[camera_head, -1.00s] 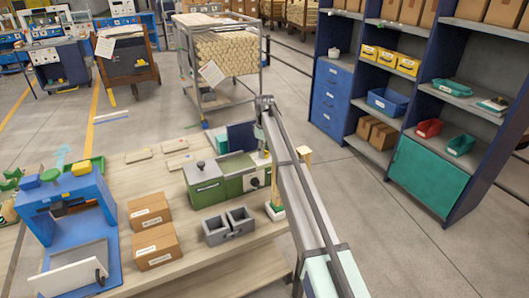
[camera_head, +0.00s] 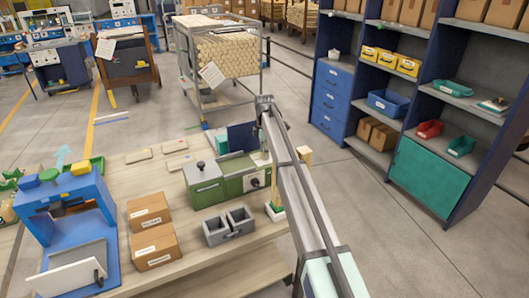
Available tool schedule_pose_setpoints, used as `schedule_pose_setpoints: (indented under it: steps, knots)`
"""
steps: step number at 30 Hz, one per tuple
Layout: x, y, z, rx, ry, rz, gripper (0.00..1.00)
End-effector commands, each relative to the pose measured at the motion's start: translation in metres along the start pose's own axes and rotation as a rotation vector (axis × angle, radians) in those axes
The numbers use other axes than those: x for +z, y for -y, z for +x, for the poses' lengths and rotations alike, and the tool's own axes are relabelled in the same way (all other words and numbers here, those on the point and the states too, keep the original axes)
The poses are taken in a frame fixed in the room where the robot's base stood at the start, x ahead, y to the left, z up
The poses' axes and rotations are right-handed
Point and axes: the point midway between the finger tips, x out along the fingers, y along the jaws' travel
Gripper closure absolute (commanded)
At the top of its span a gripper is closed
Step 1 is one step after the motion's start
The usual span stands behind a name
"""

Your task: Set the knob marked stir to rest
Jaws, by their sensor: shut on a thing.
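A green and grey machine (camera_head: 230,178) stands on the wooden bench, with a lidded grey-topped part on its left. A pale panel with a dark round knob (camera_head: 254,182) is on its front right. The knob's marking and pointer are too small to read. My arm runs up from the bottom right and bends down close to the machine's right side. The arm covers the machine's right end, and I cannot make out my gripper or its fingers behind it. Whether it touches the knob is hidden.
Two grey open bins (camera_head: 228,227) and cardboard boxes (camera_head: 153,230) stand at the bench front. A blue machine (camera_head: 72,215) is at the left.

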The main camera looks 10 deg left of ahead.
Motion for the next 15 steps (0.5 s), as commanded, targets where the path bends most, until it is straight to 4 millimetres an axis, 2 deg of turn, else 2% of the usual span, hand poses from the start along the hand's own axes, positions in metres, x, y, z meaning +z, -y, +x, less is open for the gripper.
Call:
schedule_pose_setpoints:
  steps: [15]
  knots:
    - [0.0001,0.0025,0.0021,-0.006,0.0,-0.055,0.98]
